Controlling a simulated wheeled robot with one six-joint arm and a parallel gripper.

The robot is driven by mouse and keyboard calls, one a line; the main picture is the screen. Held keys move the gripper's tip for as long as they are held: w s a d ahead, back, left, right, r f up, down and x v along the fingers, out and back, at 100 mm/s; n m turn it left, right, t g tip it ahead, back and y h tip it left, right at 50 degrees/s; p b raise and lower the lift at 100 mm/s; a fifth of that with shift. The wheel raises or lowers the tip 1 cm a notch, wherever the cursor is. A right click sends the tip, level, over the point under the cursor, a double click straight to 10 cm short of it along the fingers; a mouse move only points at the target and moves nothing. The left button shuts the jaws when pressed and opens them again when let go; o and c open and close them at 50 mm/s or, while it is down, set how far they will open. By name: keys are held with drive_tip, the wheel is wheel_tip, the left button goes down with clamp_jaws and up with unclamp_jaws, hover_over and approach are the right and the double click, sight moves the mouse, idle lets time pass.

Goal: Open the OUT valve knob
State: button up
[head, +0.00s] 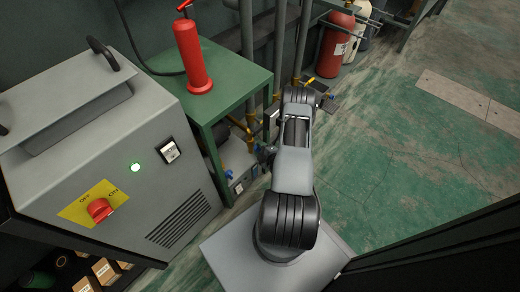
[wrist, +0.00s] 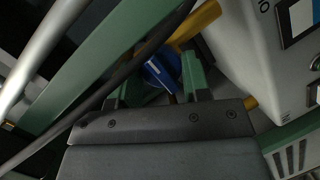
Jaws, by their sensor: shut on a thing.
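In the wrist view my gripper (wrist: 160,80) has its two green fingers on either side of a blue knob (wrist: 162,76), and it is shut on that knob. The knob's lower part is hidden by the gripper body. No OUT label is readable, so I cannot tell from lettering which valve this is. In the head view my arm hides most of the gripper and the held knob, beside the green table.
A grey machine (head: 110,150) with a red switch stands at the left. A green table (head: 225,85) holds a red cylinder (head: 192,60). Yellow fittings (wrist: 195,25) and a white unit (wrist: 270,60) are close to the gripper. Open floor lies at the right.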

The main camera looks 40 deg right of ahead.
drive_tip(key=shift+a, duration=0.1)
drive_tip(key=o, duration=0.6)
drive_tip(key=shift+o, duration=0.2)
drive_tip(key=p+v, duration=0.3)
drive_tip(key=v, duration=1)
drive_tip(key=shift+s+p, duration=0.4)
